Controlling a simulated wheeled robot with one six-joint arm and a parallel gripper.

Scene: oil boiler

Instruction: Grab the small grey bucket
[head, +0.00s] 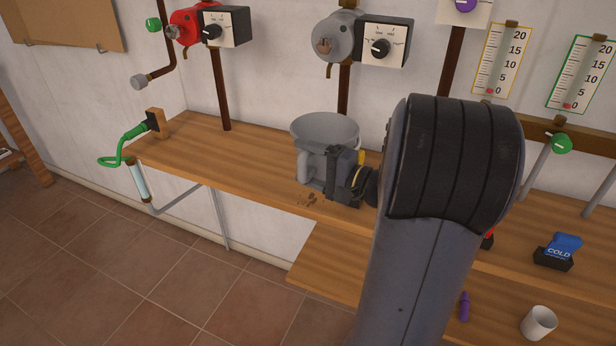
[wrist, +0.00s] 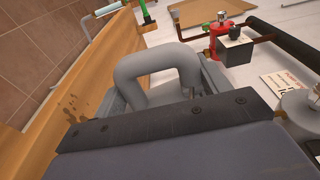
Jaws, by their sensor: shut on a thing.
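The small grey bucket (head: 324,130) is on or just above the wooden shelf, near the middle of the head view. It looks upright, with a wide round rim and a handle facing my gripper. My gripper (head: 322,175) is at the bucket's near side and shut on it at the handle. In the wrist view the grey handle (wrist: 158,68) arches up just beyond my gripper's dark edge. My gripper hides the lower right of the bucket, and I cannot tell whether its base touches the shelf.
Grey (head: 340,38) and red (head: 186,27) valves with dials are above. A white cup (head: 538,323) and blue COLD object (head: 562,247) stand right.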

